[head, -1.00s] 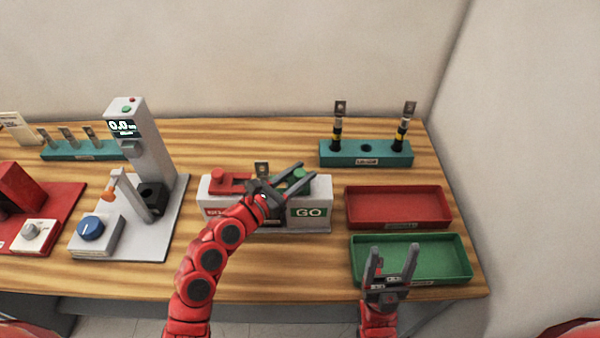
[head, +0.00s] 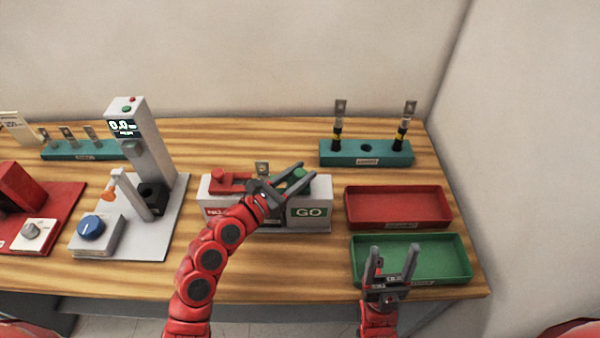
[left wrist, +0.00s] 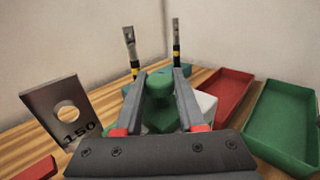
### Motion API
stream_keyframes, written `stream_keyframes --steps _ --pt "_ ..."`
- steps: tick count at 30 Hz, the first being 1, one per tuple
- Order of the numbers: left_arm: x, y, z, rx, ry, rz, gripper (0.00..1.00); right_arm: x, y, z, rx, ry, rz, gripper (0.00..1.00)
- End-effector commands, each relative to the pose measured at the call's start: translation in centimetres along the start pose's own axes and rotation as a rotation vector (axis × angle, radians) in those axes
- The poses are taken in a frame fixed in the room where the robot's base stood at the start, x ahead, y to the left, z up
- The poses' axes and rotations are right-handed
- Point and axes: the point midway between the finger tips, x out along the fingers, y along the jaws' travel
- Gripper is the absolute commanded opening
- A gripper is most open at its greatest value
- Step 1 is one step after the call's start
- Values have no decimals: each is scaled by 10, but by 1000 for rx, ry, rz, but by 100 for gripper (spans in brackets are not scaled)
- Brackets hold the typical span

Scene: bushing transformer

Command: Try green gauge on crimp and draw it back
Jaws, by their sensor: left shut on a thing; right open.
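The gauge stand (head: 265,215) is a pale box with a red NO-GO side and a green GO side. My left gripper (head: 295,172) is over its right part, shut on the green gauge (head: 300,178). In the left wrist view the green gauge (left wrist: 160,84) sits between the fingers. A metal lug with a hole (head: 262,168), marked 150 in the left wrist view (left wrist: 62,112), stands upright at the stand's middle; its crimp is hidden. The red gauge (head: 230,180) lies to its left. My right gripper (head: 394,256) is open and empty, over the front of the green tray.
A red tray (head: 398,207) and a green tray (head: 440,262) stand at the right, both empty. Behind them a teal rack (head: 366,152) holds two upright cable ends. A grey press with a display (head: 150,145) and a red machine (head: 20,190) are at the left.

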Motion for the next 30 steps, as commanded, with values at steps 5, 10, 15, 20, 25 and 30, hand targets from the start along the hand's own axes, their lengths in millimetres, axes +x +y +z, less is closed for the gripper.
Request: stream_keyframes --steps 5,10,15,20,25,30 --pt "0 0 0 0 0 0 0 0 0 0 0 0 0 69" --pt "0 0 0 0 0 0 0 0 0 0 0 0 0 69" --pt "1 -1 -1 2 3 -2 0 0 0 0 0 0 0 69" --pt "1 -2 -1 3 4 -2 0 0 0 0 0 0 0 69" --pt "1 -1 0 0 1 0 0 0 0 0 0 0 0 69" --pt "1 -1 0 0 1 0 48 0 0 0 0 0 0 69"
